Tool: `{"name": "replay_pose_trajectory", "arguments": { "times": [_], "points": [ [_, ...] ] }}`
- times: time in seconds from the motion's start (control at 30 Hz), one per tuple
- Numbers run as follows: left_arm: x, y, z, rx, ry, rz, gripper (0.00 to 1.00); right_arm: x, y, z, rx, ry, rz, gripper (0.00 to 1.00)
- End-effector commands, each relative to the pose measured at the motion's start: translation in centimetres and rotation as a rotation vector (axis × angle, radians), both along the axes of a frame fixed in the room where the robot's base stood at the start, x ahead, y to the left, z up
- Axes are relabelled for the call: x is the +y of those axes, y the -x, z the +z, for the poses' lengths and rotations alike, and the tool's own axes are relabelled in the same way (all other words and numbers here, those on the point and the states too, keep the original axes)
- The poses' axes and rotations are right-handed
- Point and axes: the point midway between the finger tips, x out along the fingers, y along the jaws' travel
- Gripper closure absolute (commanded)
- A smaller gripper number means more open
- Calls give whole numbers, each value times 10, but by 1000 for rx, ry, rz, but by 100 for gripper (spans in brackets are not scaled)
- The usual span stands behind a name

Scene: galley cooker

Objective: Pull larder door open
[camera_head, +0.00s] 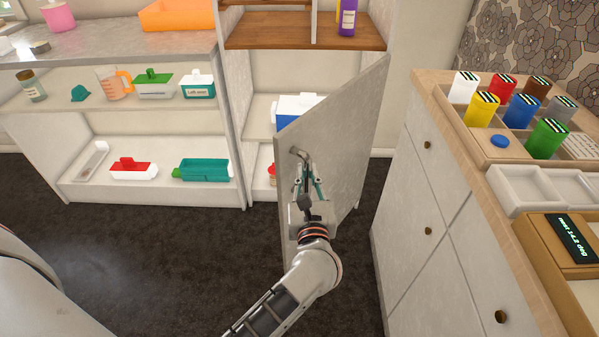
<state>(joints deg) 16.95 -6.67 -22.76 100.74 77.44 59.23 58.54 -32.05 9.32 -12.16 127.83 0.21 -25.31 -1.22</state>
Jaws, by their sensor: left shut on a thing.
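The larder door (350,125), a grey panel, stands swung out from the larder (234,90), with part of the inside showing to its left. Its metal handle (297,152) is near the upper left of the panel. My left gripper (303,172) is shut on the handle, in front of the door face. The fingers partly hide the handle. My right gripper is not in view.
Open shelves (140,137) with containers stand left of the larder. A blue and white box (292,108) is inside the larder, partly behind the door. A drawer unit (415,200) with a wooden top stands close to the right. Dark floor (170,255) is clear at left.

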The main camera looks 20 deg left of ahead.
Motion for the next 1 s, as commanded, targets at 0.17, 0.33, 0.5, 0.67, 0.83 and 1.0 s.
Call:
{"name": "replay_pose_trajectory", "arguments": {
  "times": [0.17,0.33,0.5,0.67,0.83,1.0],
  "points": [
    [-4,-1,-2,4,0,-4,100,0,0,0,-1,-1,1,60],
    [-5,-1,-2,4,0,-5,100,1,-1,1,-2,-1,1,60],
    [-5,-1,-1,3,-1,-5,100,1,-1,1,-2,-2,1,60],
    [-5,-1,-1,2,0,-5,71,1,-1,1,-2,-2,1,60],
    [-5,-1,0,1,0,-4,71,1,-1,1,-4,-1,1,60],
    [-4,-1,0,0,0,-3,71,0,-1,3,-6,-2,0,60]
  ]
}}
